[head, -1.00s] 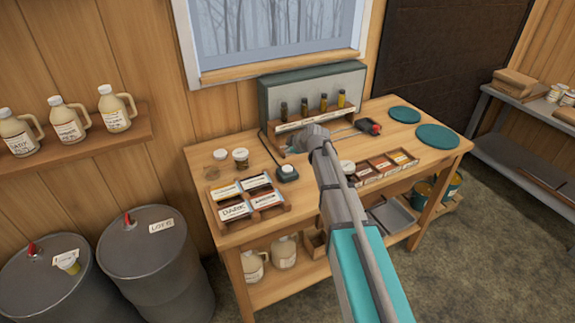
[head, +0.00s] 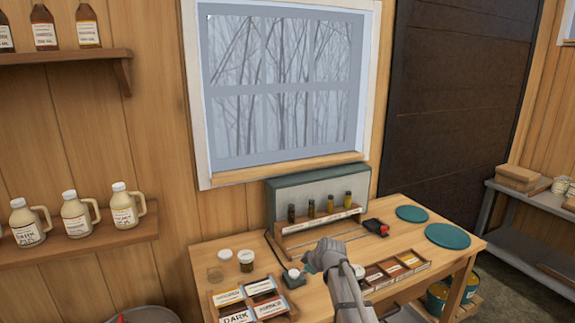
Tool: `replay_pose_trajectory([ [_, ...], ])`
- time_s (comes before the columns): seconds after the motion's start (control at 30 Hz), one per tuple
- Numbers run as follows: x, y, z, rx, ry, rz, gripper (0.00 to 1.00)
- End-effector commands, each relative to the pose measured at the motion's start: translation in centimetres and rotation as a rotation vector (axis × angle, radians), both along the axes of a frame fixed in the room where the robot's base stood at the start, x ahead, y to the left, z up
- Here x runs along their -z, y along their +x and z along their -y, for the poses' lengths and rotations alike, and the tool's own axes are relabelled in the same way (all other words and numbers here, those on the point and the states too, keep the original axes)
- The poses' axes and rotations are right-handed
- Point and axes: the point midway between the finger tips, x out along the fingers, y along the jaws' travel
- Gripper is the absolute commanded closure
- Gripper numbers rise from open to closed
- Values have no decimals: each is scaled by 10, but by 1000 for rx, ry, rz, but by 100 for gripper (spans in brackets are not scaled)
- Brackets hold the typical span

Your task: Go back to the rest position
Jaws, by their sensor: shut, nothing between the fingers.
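My gripper (head: 322,257) is in the head view, above the middle of the wooden workbench (head: 405,207). Its fingers are small and partly turned away; they hold nothing that I can see. Just left of it is a small dark device with a white top (head: 294,278). Behind it is the rack (head: 318,229) with several small sample bottles in front of a grey-green panel (head: 310,192). My arm comes up from the bottom edge and hides part of the bench.
A label tray (head: 247,302) and two small jars (head: 246,261) stand left. A compartment tray (head: 397,271) and a red-and-black item (head: 378,228) are right. Two teal discs (head: 447,236) lie at the right end. A jug shelf (head: 85,244) is on the left wall.

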Motion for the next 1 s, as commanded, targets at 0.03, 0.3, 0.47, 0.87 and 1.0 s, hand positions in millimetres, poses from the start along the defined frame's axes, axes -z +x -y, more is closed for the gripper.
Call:
replay_pose_trajectory([
  [0.03,4,-21,8,46,5,-48,100],
  [0.3,22,-104,45,363,17,-315,100],
  [0.47,29,-155,68,581,4,-451,100],
  [0.87,35,-248,108,1045,-52,-646,100],
  [1.0,35,-255,112,1093,-58,-659,100],
])
